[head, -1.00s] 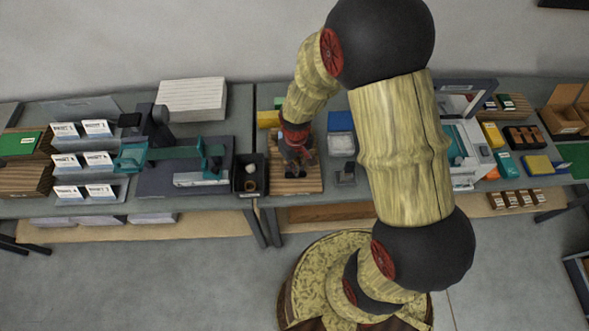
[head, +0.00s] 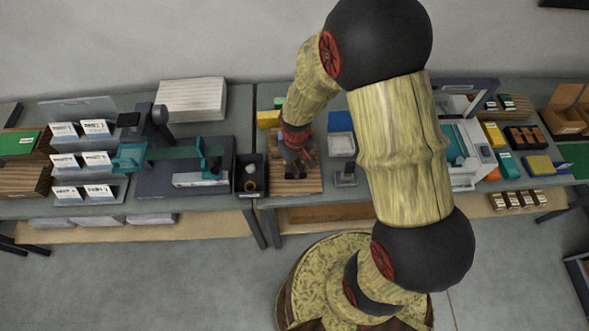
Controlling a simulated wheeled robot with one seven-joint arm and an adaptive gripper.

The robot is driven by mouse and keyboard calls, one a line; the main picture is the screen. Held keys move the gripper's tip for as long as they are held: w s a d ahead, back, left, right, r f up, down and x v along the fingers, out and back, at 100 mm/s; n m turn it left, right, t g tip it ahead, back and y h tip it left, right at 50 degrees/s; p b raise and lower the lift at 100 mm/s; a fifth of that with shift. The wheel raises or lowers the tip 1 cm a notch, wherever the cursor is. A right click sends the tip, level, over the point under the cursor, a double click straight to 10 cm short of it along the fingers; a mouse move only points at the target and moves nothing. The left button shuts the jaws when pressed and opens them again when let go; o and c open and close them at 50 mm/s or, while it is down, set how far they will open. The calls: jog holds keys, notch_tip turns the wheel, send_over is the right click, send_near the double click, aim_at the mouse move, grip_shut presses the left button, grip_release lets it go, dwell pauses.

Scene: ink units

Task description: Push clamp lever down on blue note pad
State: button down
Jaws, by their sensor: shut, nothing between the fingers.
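My gripper (head: 296,168) is shut and empty, pointing down over the striped wooden board (head: 312,185) near the middle of the table. A small dark thing lies on the board by the fingertips; my gripper partly hides it, so I cannot tell what it is or whether they touch. A small grey device (head: 346,175) stands just in front of that holder. I cannot make out a clamp lever for certain at this size.
A black bin (head: 250,187) with small items stands left of the board. Further left are a teal and grey machine (head: 185,165) and card racks (head: 82,160). A yellow block (head: 268,119) is behind my gripper.

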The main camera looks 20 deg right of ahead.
notch_tip(320, 180, up, 11)
jog(key=p, duration=0.7)
jog(key=shift+f, duration=0.2)
